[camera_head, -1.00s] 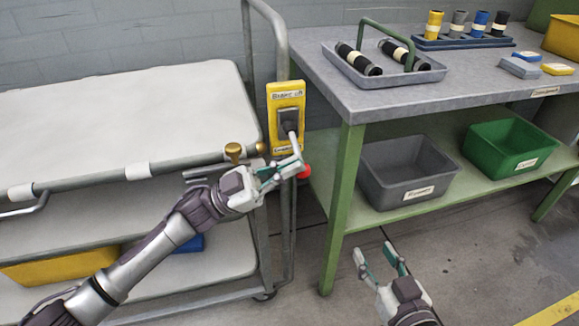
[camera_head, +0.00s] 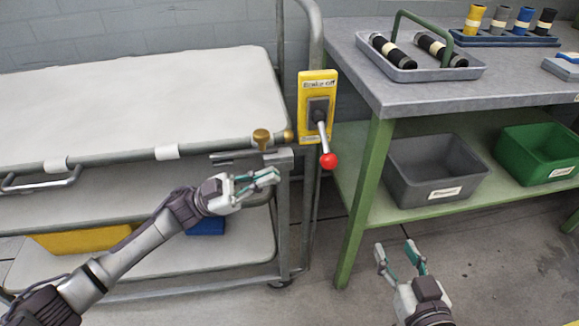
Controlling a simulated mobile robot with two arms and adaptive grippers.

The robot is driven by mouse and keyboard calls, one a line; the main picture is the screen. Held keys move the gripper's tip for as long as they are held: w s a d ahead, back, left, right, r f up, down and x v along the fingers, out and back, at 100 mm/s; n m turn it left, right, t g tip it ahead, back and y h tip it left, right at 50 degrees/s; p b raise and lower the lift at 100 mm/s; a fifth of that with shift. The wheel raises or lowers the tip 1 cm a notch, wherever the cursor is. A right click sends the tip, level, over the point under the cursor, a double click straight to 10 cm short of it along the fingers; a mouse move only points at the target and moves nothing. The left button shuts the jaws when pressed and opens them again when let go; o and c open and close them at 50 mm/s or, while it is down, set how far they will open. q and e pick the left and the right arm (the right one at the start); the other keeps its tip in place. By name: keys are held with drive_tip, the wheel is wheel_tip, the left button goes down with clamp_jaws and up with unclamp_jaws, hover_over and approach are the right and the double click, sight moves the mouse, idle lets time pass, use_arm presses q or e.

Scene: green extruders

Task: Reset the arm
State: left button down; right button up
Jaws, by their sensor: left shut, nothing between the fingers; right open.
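My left gripper (camera_head: 262,182) is shut and empty. It hangs in front of the cart's right end, below the brass knob and apart from the brake lever. My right gripper (camera_head: 398,255) is open and empty over the floor, to the right of the green table leg. The yellow brake panel (camera_head: 309,88) is on the cart's upright post. Its lever (camera_head: 323,135) points down, and the red ball end (camera_head: 328,160) hangs at the bottom.
The cart (camera_head: 150,105) with white shelves fills the left side. A brass knob (camera_head: 261,138) sticks up at its rail. A green-legged bench (camera_head: 377,150) stands right, with a grey bin (camera_head: 430,175) and green bin (camera_head: 545,155) on its lower shelf. Floor is free around my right gripper.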

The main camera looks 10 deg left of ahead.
use_arm(q)
drive_tip(key=shift+v, duration=0.75)
